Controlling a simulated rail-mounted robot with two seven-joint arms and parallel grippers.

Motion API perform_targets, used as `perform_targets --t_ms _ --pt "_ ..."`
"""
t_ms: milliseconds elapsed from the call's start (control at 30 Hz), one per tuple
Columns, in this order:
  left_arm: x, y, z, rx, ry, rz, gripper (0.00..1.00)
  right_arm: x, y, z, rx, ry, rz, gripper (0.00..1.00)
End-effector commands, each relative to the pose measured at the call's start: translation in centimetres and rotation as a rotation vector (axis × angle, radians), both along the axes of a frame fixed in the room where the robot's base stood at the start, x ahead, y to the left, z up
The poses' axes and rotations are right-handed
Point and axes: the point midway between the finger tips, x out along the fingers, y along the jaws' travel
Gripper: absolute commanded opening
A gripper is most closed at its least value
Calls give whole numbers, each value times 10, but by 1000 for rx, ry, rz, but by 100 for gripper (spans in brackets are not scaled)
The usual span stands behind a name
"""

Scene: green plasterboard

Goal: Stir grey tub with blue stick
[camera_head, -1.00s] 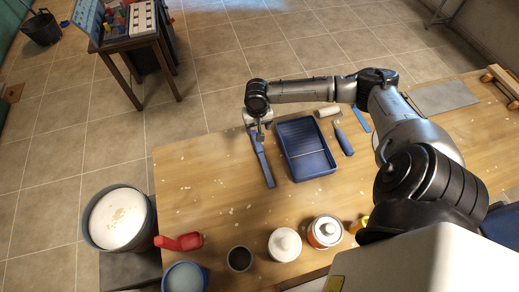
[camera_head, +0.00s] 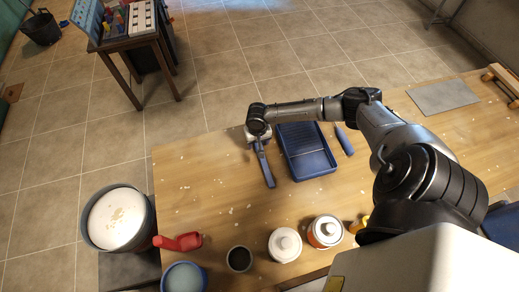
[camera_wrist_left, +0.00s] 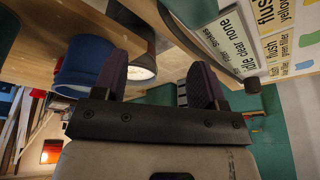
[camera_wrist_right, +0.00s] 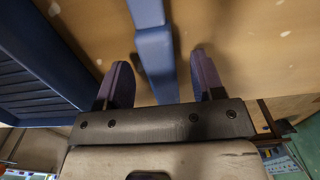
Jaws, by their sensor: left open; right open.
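The blue stick (camera_head: 265,165) lies flat on the wooden table, left of the blue paint tray. The grey tub (camera_head: 146,222) stands beyond the table's left end, with pale, whitish contents. My right gripper (camera_head: 257,137) is over the far end of the stick, mostly hidden by its own wrist.
The blue paint tray (camera_head: 318,168) lies close right of the stick, then a blue-handled tool (camera_head: 344,140). A red scoop (camera_head: 180,242), blue bucket (camera_head: 168,285), dark cup (camera_head: 239,258) and two lidded cans (camera_head: 285,245) line the near edge. Bare tabletop lies left of the stick.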

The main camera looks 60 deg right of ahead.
Motion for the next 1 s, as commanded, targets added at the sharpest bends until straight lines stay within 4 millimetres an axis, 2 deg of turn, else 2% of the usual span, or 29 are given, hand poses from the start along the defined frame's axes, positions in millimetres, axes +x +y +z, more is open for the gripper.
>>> perform_targets --t_ms 333,900,1000 --pt "0 2 -1 5 0 -4 65 0 0 -5 0 -1 0 62" --pt "0 -3 0 -9 0 5 65 0 0 -5 0 -1 0 7" --pt "0 -2 0 -8 0 6 65 0 0 -5 0 -1 0 0"
